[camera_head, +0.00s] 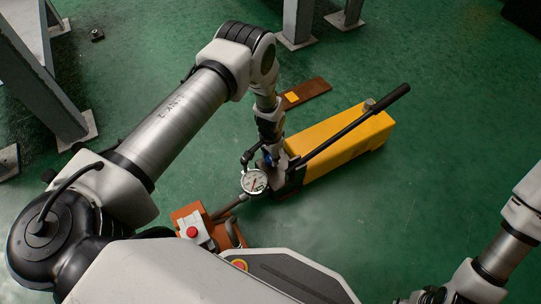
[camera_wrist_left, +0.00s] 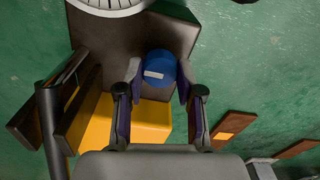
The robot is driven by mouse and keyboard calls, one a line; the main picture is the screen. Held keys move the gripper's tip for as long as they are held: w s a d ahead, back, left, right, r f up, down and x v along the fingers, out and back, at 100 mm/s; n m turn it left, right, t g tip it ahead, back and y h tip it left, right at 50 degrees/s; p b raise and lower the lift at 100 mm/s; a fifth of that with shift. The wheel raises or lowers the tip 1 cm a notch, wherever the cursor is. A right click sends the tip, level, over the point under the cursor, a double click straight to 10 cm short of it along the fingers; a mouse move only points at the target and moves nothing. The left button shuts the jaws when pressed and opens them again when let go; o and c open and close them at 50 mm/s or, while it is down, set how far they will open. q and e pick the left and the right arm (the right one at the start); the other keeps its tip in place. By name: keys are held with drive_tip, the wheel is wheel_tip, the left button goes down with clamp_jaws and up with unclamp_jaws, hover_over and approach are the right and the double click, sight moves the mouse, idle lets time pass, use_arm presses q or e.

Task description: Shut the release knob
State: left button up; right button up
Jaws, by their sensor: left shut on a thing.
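The release knob is a round blue knob with a white bar across its face (camera_wrist_left: 160,72), on a dark block of the hand pump. My left gripper (camera_wrist_left: 159,84) is shut on it, with one finger on each side of its rim. In the head view my left gripper (camera_head: 268,150) reaches down at the near end of the yellow pump (camera_head: 335,145); a little blue shows there, the rest of the knob is hidden. My right arm enters at the lower right of the head view, away from the pump; its fingers do not show.
A round pressure gauge (camera_head: 254,181) stands close to my left gripper. The black pump lever (camera_head: 357,124) slants over the yellow body. An orange-brown unit with a red button (camera_head: 191,232) is nearer. A brown plate (camera_head: 306,93) lies behind. Green floor is free to the right.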

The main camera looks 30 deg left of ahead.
sight(270, 158)
use_arm(q)
drive_tip(key=o, duration=1.1)
drive_tip(key=shift+o, duration=0.2)
drive_tip(key=shift+r, duration=0.1)
wheel_tip(270, 158, up, 12)
